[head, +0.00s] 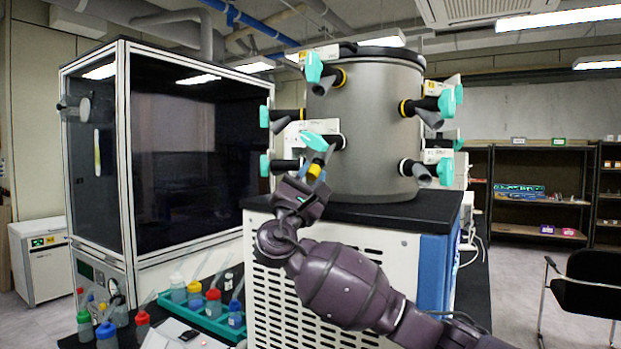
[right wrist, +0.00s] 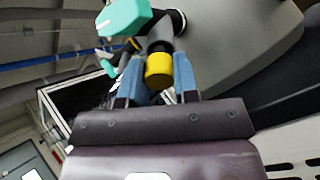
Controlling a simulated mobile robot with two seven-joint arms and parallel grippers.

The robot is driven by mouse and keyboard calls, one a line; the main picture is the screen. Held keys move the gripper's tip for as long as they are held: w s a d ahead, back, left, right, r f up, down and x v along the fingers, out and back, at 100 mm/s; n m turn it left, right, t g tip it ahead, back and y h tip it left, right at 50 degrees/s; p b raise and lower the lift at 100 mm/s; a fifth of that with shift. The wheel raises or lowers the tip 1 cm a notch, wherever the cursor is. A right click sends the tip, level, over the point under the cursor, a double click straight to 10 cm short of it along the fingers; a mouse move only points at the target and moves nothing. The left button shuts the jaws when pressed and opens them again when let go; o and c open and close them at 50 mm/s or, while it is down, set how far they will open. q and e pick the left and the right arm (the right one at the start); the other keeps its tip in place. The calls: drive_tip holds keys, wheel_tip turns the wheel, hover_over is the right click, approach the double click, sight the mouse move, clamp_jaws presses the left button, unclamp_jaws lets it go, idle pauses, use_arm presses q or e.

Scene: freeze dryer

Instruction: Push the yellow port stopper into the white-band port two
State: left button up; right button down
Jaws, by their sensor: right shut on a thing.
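The yellow port stopper (head: 315,169) is held in my right gripper (head: 305,183), just below the front port of the grey drum. In the right wrist view, the yellow stopper (right wrist: 158,71) sits between the two blue fingers of my right gripper (right wrist: 158,82). The port's dark grey tube (right wrist: 160,38) comes down right above the stopper. I cannot tell whether the stopper touches the tube's mouth or is partly inside it. This port (head: 330,143) has a teal handle (head: 314,141) and a pale band where it meets the drum. My left gripper is out of view.
The grey drum (head: 372,120) carries several other teal-handled ports, some with yellow bands, close around my gripper. A glass-fronted cabinet (head: 185,140) stands to the left. A green rack (head: 210,322) with bottles stands low in front of it.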

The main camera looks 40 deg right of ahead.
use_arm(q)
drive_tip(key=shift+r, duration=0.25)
use_arm(e)
drive_tip(key=shift+d+r, duration=0.3)
drive_tip(key=shift+r, duration=0.05)
drive_tip(key=c, duration=0.8)
unclamp_jaws()
drive_tip(key=shift+w+f, duration=0.1)
drive_tip(key=a+f, duration=0.1)
drive_tip(key=s+a+f, duration=0.1)
drive_tip(key=shift+a+f+t, duration=0.2)
drive_tip(key=shift+f+t, duration=0.1)
drive_tip(key=shift+f, duration=0.05)
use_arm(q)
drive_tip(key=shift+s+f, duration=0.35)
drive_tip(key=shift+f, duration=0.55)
use_arm(e)
drive_tip(key=shift+v, duration=3.5)
drive_tip(key=shift+a, duration=0.15)
